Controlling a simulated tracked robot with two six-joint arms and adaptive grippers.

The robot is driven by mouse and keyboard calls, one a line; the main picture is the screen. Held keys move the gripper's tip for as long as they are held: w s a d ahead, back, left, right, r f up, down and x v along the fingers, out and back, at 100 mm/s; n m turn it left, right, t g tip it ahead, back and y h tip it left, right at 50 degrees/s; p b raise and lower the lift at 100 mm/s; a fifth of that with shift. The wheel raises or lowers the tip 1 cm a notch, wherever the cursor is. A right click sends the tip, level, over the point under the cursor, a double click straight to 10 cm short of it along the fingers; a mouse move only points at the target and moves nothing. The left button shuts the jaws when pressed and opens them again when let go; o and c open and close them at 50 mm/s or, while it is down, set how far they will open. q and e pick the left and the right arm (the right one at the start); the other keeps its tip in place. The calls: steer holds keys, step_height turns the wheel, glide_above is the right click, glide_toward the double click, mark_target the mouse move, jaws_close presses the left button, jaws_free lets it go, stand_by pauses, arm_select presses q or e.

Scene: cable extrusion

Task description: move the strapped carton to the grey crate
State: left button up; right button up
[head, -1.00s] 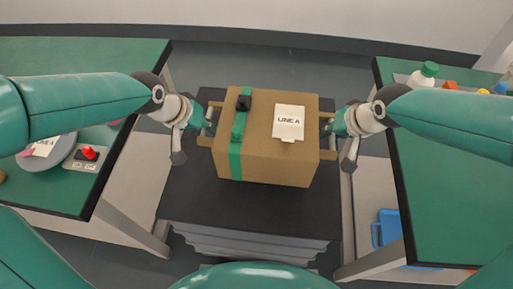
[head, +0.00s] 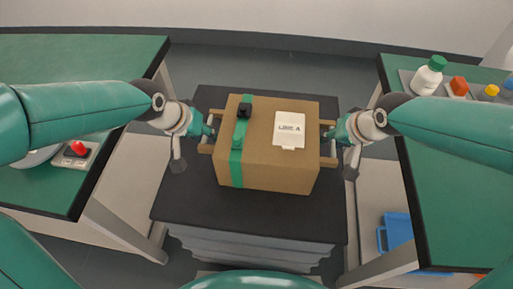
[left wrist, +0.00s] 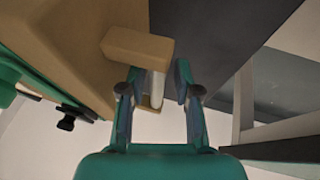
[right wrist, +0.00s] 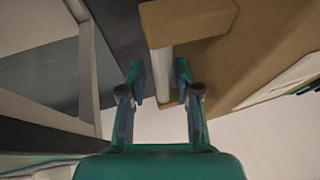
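The strapped carton (head: 270,165) is a brown box with a green strap, a black buckle and a white label on top. It is level over a dark-topped block (head: 190,215) with ribbed grey sides, possibly the grey crate; I cannot tell whether they touch. My left gripper (head: 209,134) is at the carton's left handle, and my right gripper (head: 330,137) is at its right handle. In the left wrist view the fingers (left wrist: 158,95) straddle the handle (left wrist: 140,45). In the right wrist view the fingers (right wrist: 160,85) straddle the other handle (right wrist: 190,20). Contact is partly hidden.
A green table (head: 50,75) stands left with a red button box (head: 77,150). Another green table (head: 450,170) stands right with a white bottle (head: 428,76) and small coloured items. A blue bin (head: 398,232) sits below it. Floor shows beyond the block.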

arm_select(q)
steer(key=shift+d, duration=0.1)
arm_select(e)
steer(key=shift+a, duration=0.1)
arm_select(q)
steer(key=shift+s+r, duration=0.1)
steer(key=shift+r, duration=0.2)
arm_select(e)
steer(key=shift+r, duration=0.1)
arm_select(q)
steer(key=v, duration=1.1)
arm_select(e)
steer(key=v, duration=1.1)
steer(key=shift+s+r, duration=0.25)
steer(key=shift+r, duration=0.05)
arm_select(q)
steer(key=shift+r, duration=0.1)
